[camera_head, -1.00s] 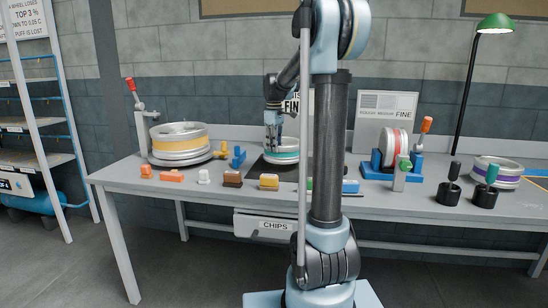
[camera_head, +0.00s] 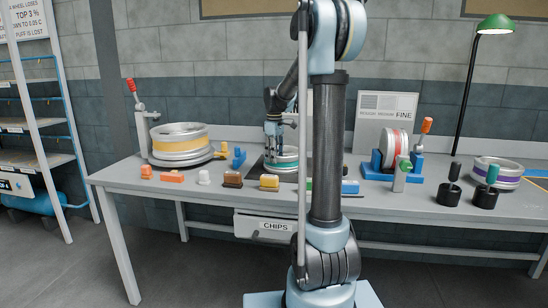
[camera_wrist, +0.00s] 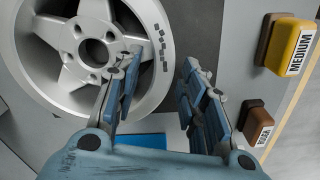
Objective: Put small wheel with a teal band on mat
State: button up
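The small wheel with a teal band (camera_head: 287,163) lies flat on the dark mat (camera_head: 256,169) on the bench, partly hidden behind my arm. In the wrist view its silver spoked face (camera_wrist: 62,52) fills the upper left, with the dark mat (camera_wrist: 196,32) beside it. My gripper (camera_head: 273,151) is at the left side of this wheel. In the wrist view my gripper (camera_wrist: 162,62) is open, with one finger over the wheel's face and the other outside its rim. The wheel's edge lies between them. I cannot tell whether either finger touches it.
A yellow-banded wheel (camera_head: 180,141) stands left, a red-banded wheel (camera_head: 394,146) upright in a blue stand, and a purple-banded wheel (camera_head: 498,177) at right. Several small blocks, including a yellow one (camera_head: 269,182), line the front edge. My column hides part of the bench.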

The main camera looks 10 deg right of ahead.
notch_tip(320, 180, up, 12)
jog(key=shift+s, duration=0.15)
dwell(0.5)
jog(key=s+d+f+m, duration=0.1)
jog(key=s+f+m, duration=0.2)
jog(key=s+f, duration=0.5)
jog(key=s+d+f+m+t, duration=0.1)
jog(key=s+f+m, duration=0.3)
jog(key=s, duration=1.3)
jog(key=s+d+f+m+t, duration=0.1)
jog(key=s+d+f+m, duration=0.1)
jog(key=s+f, duration=1)
jog(key=shift+s+d+f+m, duration=0.25)
jog(key=shift+f+m, duration=0.05)
jog(key=shift+m, duration=0.4)
jog(key=shift+w+f, duration=0.2)
jog(key=shift+w, duration=0.2)
